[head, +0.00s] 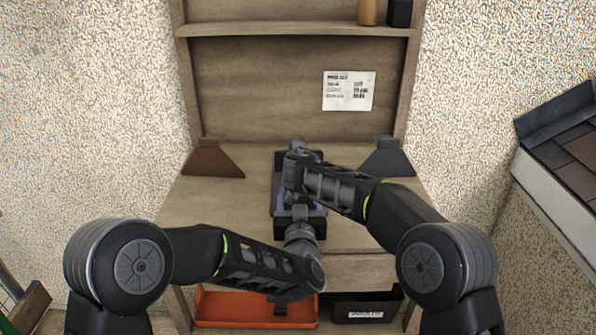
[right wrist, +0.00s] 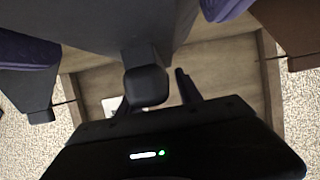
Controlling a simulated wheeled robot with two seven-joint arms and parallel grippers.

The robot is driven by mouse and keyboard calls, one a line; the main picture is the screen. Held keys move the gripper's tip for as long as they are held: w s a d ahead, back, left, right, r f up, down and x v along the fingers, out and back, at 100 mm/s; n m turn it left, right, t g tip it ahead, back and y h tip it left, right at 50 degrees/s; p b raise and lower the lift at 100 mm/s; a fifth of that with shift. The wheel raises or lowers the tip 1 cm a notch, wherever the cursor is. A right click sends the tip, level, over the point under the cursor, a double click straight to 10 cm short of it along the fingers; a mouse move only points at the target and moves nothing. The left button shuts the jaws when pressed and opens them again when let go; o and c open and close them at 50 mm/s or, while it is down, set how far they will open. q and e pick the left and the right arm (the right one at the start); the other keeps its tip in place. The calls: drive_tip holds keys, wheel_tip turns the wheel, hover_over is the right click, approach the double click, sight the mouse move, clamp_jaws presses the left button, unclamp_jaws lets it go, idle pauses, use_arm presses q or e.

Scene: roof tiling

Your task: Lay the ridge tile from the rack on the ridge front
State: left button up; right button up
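A long dark piece with purple sides (head: 279,195) lies in the middle of the wooden bench, mostly under my arms. I cannot tell whether it is the rack or the ridge tile. Purple-dark pieces (right wrist: 25,50) also show in the right wrist view, beside a grey surface (right wrist: 105,22). My right gripper (head: 296,150) is over the far end of the dark piece. My left gripper (head: 299,215) is over its near end. Their fingertips are hidden from the head.
A brown sloped piece (head: 213,160) and a grey one (head: 388,160) stand at the bench's back corners. A dark-tiled roof (head: 568,150) is at far right. An orange tray (head: 245,310) and a black bin (head: 350,312) sit below the bench top (head: 190,205).

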use_arm(q)
drive_tip(key=c, duration=0.9)
use_arm(e)
clamp_jaws()
use_arm(q)
clamp_jaws()
